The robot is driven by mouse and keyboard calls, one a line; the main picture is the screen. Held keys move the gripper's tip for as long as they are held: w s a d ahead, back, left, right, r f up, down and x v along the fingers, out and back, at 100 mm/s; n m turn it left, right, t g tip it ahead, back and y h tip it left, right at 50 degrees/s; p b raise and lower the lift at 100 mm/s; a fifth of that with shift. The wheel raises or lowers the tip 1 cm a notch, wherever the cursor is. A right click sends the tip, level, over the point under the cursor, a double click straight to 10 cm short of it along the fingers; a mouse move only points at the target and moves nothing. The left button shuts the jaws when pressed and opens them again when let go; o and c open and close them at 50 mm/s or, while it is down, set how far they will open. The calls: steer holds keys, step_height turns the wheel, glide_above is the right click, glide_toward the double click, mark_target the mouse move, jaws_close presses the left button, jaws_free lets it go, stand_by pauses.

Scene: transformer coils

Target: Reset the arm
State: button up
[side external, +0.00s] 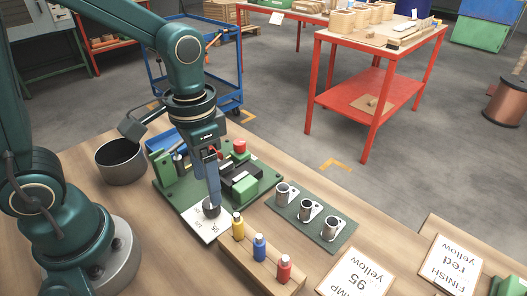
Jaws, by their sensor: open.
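My gripper (211,200) points down over the near edge of the green fixture board (172,195). Its fingers reach a small dark round part (210,209) by a white printed card (205,228). I cannot tell whether they touch that part. The fingers overlap in this view, and the gripper is open. The board carries a red button (239,146), a black block and a green block (246,189).
A wooden block (262,263) holds yellow, blue and red bottles in front. A green plate (312,218) with three metal cups stands to the right. A dark pot (120,162) is at left. Printed cards (357,272) lie front right; bare wood lies between.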

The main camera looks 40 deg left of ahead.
steer(key=shift+r, duration=0.15)
steer(key=shift+w+r, duration=0.15)
steer(key=shift+r, duration=0.1)
steer(key=s+a+r+n+t, duration=0.2)
steer(key=s+r+t, duration=0.3)
steer(key=r, duration=0.1)
steer(key=shift+r+t, duration=0.3)
